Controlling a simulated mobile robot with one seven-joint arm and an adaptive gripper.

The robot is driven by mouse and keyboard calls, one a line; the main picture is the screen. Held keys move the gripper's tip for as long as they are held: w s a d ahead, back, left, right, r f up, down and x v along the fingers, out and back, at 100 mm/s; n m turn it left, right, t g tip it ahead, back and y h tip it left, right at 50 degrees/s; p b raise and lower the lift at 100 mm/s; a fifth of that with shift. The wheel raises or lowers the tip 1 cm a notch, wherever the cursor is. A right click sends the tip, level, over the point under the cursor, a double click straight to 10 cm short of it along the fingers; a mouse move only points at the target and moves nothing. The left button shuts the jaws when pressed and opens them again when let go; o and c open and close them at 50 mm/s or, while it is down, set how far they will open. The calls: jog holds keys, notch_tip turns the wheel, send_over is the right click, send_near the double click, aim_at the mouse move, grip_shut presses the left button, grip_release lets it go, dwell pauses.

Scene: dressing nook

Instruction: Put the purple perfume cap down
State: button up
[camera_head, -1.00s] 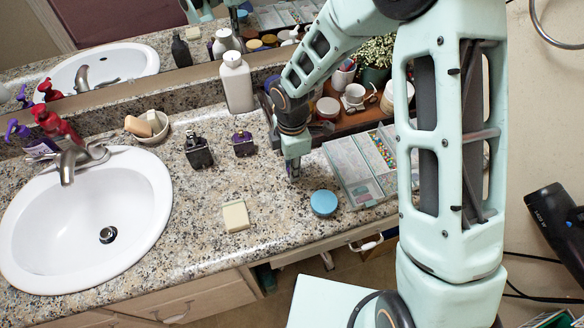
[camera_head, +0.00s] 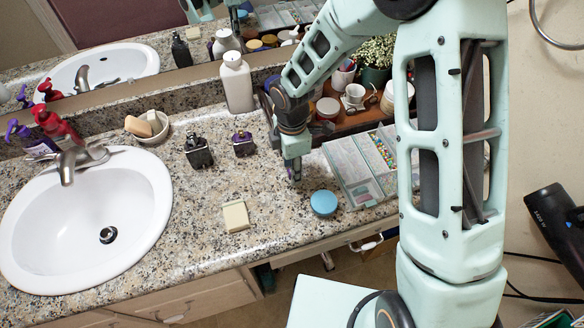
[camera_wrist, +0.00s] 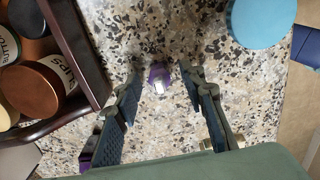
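The purple perfume cap (camera_wrist: 158,77) is small, with a pale, bright face. In the wrist view it is on the speckled counter between my fingertips, with gaps on both sides. My gripper (camera_wrist: 160,75) is open around it. In the head view my gripper (camera_head: 293,178) points down at the counter, left of the bead organizer; the fingers and cap are too small there to judge. A perfume bottle with a purple top (camera_head: 243,144) stands to the left, next to a dark perfume bottle (camera_head: 198,152).
A blue round tin (camera_head: 323,203) and the bead organizer (camera_head: 355,170) are close to my gripper. A cream soap-like block (camera_head: 235,216) lies front left. A wooden tray (camera_head: 340,126) with jars and cups is behind. Counter between the bottles and block is clear.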

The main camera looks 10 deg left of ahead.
notch_tip(320, 180, up, 12)
jog(key=shift+f+p, duration=0.2)
jog(key=shift+p, duration=0.25)
